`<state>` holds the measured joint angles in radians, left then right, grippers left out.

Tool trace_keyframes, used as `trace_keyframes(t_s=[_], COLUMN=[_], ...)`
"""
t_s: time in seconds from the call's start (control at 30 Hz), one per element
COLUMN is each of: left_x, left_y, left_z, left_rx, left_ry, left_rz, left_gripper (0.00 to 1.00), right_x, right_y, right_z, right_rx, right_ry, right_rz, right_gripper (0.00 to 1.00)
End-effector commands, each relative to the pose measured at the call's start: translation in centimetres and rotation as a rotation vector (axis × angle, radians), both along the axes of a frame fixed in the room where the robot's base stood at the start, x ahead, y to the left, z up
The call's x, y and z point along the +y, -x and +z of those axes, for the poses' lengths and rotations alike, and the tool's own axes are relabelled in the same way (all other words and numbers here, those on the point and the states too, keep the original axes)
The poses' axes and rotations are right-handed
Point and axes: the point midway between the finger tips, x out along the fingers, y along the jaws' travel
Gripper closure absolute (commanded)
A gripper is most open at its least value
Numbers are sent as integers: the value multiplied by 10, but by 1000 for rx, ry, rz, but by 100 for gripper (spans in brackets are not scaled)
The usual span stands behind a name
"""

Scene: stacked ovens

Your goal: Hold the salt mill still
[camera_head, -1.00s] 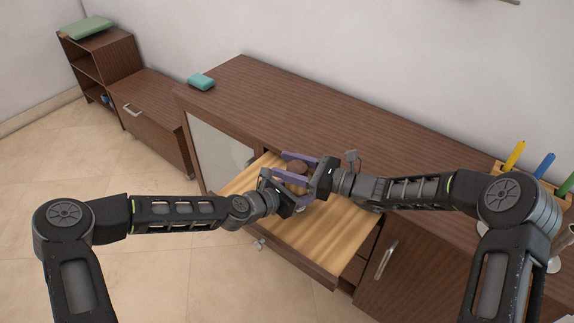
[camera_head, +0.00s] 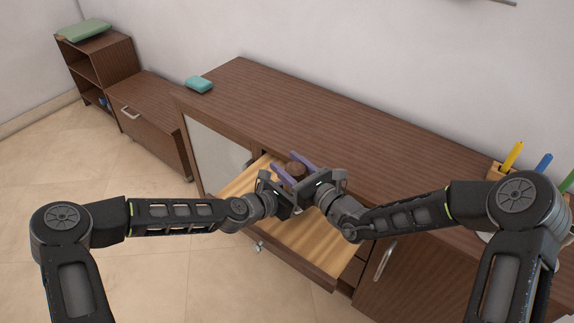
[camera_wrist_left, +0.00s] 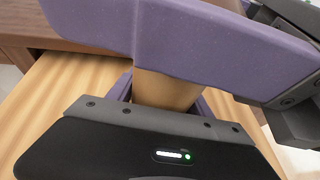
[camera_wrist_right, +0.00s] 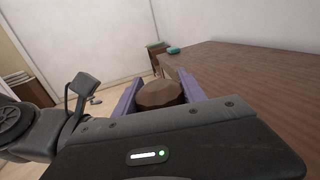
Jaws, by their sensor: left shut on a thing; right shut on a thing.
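The salt mill (camera_head: 296,168) shows as a dark brown rounded top between my grippers, above the open drawer. In the right wrist view its faceted brown top (camera_wrist_right: 160,94) sits between the purple fingers of my right gripper (camera_wrist_right: 158,92), which is shut on it. In the left wrist view a tan part of the mill's body (camera_wrist_left: 166,90) shows between the purple fingers of my left gripper (camera_wrist_left: 180,80), which is shut on it lower down. In the head view my left gripper (camera_head: 279,184) and right gripper (camera_head: 299,164) are close together. The mill's lower end is hidden.
The open wooden drawer (camera_head: 313,238) lies below my grippers. The brown counter (camera_head: 330,120) runs behind, with a teal object (camera_head: 199,84) at its far left. Colored-handled utensils (camera_head: 512,155) stand at the right. Lower cabinets (camera_head: 150,112) stand at the left.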

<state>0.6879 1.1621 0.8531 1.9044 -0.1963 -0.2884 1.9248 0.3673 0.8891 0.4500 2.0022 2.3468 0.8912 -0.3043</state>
Motion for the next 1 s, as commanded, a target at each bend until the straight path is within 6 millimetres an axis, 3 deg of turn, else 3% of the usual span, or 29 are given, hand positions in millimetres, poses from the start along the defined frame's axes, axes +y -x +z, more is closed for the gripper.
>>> trace_keyframes(t_s=[0.57,0.6,0.87,1.0], left_x=[-1,-1,-1,-1], left_y=[1,1,0,0], left_z=[0,0,0,0], left_rx=[0,0,1,0], left_ry=[-1,-1,-1,0], left_rz=[-3,-3,-2,-2], left_gripper=[100,100,100,100], right_x=[0,0,-1,-1], right_y=[-1,-1,-1,-1], right_z=[1,1,1,0], right_rx=[-3,-3,-1,0], right_ry=[1,1,2,2], right_rz=[-67,-67,-68,-68], right_gripper=[92,51,30,30])
